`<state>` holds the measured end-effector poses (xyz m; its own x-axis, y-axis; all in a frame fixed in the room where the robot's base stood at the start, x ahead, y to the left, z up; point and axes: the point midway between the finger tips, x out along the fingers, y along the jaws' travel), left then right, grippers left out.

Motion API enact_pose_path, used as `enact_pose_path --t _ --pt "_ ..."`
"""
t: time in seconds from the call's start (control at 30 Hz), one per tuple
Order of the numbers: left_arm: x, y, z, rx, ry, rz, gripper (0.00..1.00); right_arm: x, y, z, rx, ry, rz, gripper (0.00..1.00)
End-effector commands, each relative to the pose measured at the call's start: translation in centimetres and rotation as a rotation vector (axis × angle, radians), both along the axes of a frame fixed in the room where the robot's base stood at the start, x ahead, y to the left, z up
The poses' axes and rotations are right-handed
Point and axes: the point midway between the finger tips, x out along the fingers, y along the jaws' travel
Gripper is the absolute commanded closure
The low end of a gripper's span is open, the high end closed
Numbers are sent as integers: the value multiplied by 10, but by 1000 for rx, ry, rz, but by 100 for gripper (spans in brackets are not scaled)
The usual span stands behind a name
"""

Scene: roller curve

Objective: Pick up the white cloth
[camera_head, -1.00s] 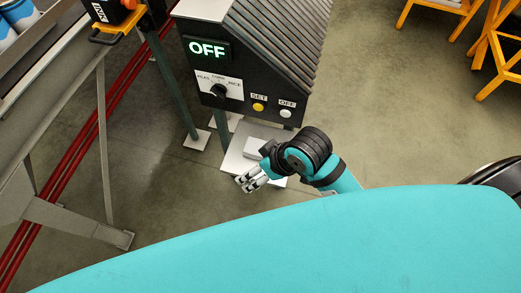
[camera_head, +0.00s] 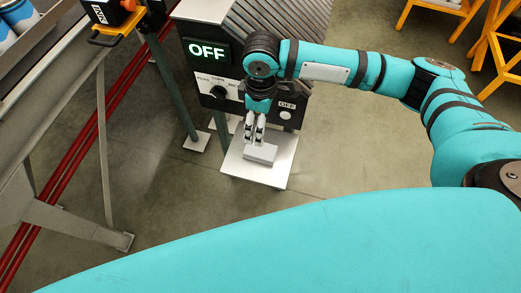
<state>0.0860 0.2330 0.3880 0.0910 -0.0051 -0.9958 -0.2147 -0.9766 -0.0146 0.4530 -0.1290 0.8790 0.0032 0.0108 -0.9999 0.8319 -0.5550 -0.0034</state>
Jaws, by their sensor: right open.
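A small white block-shaped piece, which looks like the folded white cloth (camera_head: 262,154), lies on a pale square plate (camera_head: 275,174) at the foot of the black control box. My right gripper (camera_head: 254,141) points down at its back edge, fingers open. The fingertips overlap the cloth's edge in the picture; I cannot tell whether they touch it. My left gripper is not in view.
The black control box (camera_head: 289,127) with a lit OFF display, knob and buttons stands just behind. Green legs and a grey metal frame (camera_head: 75,225) with red rails are at left. Yellow racks (camera_head: 490,60) stand at the upper right. The floor between is clear.

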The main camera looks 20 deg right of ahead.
Motion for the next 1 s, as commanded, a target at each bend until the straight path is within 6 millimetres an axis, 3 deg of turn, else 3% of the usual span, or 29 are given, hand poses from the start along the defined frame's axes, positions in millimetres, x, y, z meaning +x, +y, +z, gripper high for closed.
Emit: enact_pose_path --t 0.17,0.6,0.87,1.0 --pt "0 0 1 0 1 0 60 2 -6 -17 -15 10 -9 11" --pt "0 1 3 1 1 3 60 3 -4 -106 -12 6 -7 11" --pt "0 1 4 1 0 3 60 4 -4 -125 -12 4 -7 11" --pt "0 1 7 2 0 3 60 7 -3 -145 -12 5 -6 11"
